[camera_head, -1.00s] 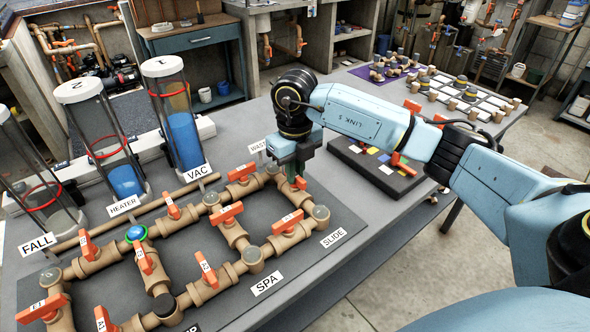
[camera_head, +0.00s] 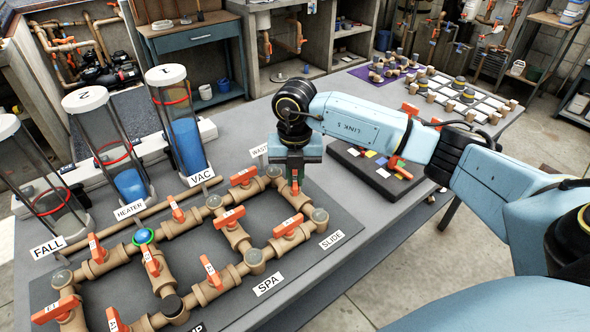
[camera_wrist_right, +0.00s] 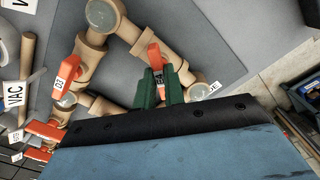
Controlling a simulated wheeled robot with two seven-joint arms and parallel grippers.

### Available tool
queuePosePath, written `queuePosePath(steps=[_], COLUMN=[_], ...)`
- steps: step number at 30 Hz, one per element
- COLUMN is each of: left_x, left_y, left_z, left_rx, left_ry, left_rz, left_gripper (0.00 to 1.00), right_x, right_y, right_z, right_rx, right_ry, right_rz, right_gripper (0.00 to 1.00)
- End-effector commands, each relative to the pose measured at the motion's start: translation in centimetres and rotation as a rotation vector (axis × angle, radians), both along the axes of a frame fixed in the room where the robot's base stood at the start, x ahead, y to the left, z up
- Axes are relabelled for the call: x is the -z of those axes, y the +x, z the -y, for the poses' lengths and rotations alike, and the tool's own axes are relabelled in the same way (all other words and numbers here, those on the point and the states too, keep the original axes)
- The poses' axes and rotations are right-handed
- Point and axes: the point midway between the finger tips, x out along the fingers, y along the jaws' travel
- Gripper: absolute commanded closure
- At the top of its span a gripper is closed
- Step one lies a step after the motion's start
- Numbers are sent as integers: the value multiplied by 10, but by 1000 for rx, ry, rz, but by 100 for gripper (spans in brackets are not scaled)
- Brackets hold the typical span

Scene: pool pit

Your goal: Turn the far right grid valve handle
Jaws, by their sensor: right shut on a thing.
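The pipe grid (camera_head: 250,262) of tan pipes with orange valve handles lies on the bench. My right gripper (camera_head: 295,186) points down at its far right side, past the SLIDE-side handle (camera_head: 288,226). In the right wrist view, the green fingers of my right gripper (camera_wrist_right: 160,88) are closed on an orange handle (camera_wrist_right: 154,55), one on each side of it. That is the far right grid valve handle; its lower part is between the fingers and its pipe shows on both sides. In the head view my gripper mostly hides this handle. My left gripper is not in view.
Clear upright tubes with blue water (camera_head: 186,143) stand at the back left. A WASTE sign (camera_head: 259,150) stands beside my right gripper. A dark board with coloured pieces (camera_head: 378,170) lies to the right. Other orange handles (camera_head: 229,218) stand close by.

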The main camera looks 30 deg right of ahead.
Motion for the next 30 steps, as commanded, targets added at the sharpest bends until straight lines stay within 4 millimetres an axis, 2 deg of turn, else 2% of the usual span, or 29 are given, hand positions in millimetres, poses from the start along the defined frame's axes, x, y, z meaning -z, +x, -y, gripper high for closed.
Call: queuePosePath(steps=[18, 30], left_x=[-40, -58], left_y=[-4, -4], left_z=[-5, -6], left_rx=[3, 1], left_ry=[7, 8], left_rz=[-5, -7], left_gripper=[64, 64], right_x=[-3, -2], right_y=[0, 1], right_z=[0, 1], right_rx=[582, 858], right_ry=[0, 0], right_rz=[1, 3], right_gripper=[100, 100])
